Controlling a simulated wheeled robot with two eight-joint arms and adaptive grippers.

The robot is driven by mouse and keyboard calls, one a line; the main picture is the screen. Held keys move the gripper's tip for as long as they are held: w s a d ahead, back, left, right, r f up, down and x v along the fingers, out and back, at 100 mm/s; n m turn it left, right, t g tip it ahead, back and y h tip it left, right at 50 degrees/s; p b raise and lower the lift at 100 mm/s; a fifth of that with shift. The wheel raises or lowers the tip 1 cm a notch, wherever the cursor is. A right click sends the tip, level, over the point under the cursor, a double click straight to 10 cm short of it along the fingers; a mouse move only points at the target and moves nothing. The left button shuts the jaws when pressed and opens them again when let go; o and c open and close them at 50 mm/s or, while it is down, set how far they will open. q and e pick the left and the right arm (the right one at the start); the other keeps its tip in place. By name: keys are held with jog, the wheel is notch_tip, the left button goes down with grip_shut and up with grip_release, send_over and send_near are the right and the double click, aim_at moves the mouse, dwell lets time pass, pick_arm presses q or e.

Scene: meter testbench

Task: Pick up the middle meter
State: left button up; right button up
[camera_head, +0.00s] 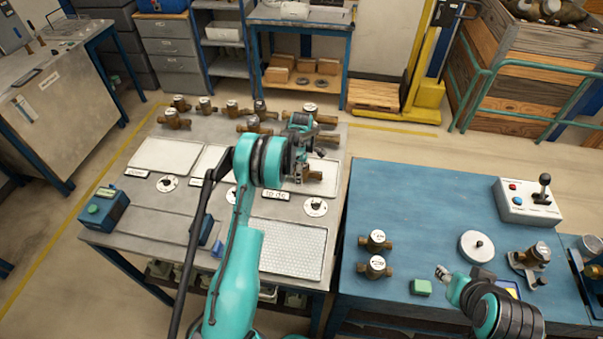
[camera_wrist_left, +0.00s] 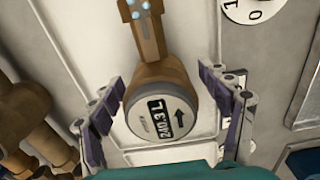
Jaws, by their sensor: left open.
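In the left wrist view a brass meter (camera_wrist_left: 155,95) with a round dial reading "240.3 L" lies between the fingers of my left gripper (camera_wrist_left: 162,80). The fingers are open, one on each side, with a visible gap at the left finger. In the head view my left gripper (camera_head: 301,166) is over the grey bench's right side, with brass (camera_head: 319,181) showing behind and beside it. Which meter is the middle one is unclear, as my arm hides part of the bench. My right gripper (camera_head: 443,273) is above the blue table; its jaw opening is too small to judge.
Several brass meters (camera_head: 232,107) stand along the back of the grey bench (camera_head: 160,195). The blue table (camera_head: 400,200) holds two meters (camera_head: 376,240), a white disc (camera_head: 476,246) and a joystick box (camera_head: 527,203).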

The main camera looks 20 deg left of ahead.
pick_arm(q)
grip_shut()
jog(key=shift+r, duration=0.1)
